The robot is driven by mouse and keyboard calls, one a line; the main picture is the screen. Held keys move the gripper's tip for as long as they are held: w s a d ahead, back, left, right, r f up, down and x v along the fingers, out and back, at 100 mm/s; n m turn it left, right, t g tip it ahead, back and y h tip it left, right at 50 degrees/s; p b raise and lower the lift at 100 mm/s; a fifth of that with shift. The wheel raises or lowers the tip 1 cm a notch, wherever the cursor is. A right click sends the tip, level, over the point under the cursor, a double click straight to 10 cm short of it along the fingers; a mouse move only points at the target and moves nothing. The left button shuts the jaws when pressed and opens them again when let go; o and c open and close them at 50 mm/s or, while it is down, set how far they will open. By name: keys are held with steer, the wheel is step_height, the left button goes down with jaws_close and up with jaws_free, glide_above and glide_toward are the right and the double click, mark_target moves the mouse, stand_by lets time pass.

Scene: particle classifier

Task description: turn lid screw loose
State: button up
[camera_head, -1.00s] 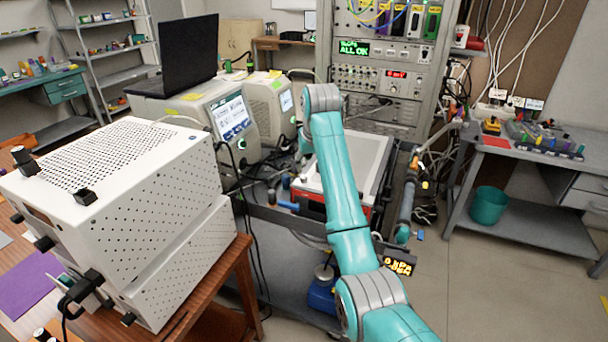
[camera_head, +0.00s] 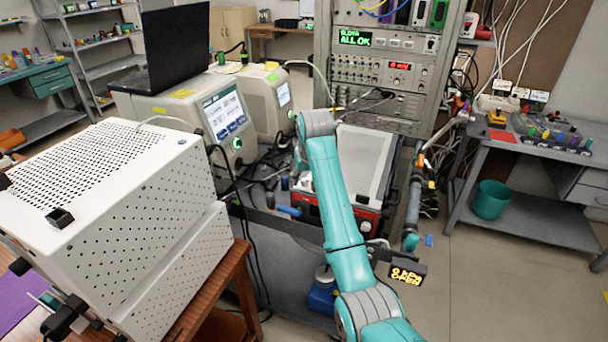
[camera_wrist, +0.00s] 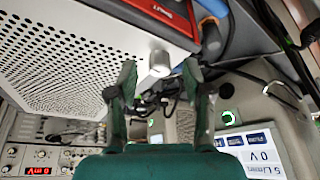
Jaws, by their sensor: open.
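The lid screw (camera_wrist: 160,63) is a pale grey round knob at the edge of a white perforated lid (camera_wrist: 72,62) in the wrist view. My gripper (camera_wrist: 160,70) is open, with one dark green finger on each side of the knob. A gap shows between the knob and the fingers; I cannot tell how deep the fingers reach around it. In the head view the lid (camera_head: 366,165) tops a red-fronted device (camera_head: 366,221). My arm hides the gripper and the screw there.
A white perforated box (camera_head: 110,190) stands on a wooden table at left. Instruments with screens (camera_head: 226,116) and a black laptop (camera_head: 178,45) are behind it. An electronics rack (camera_head: 385,75) rises behind the device. A blue handle (camera_wrist: 212,8) is close to the gripper.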

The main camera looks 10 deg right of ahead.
steer(key=shift+w+f, duration=0.15)
steer(key=shift+f, duration=0.25)
jaws_close()
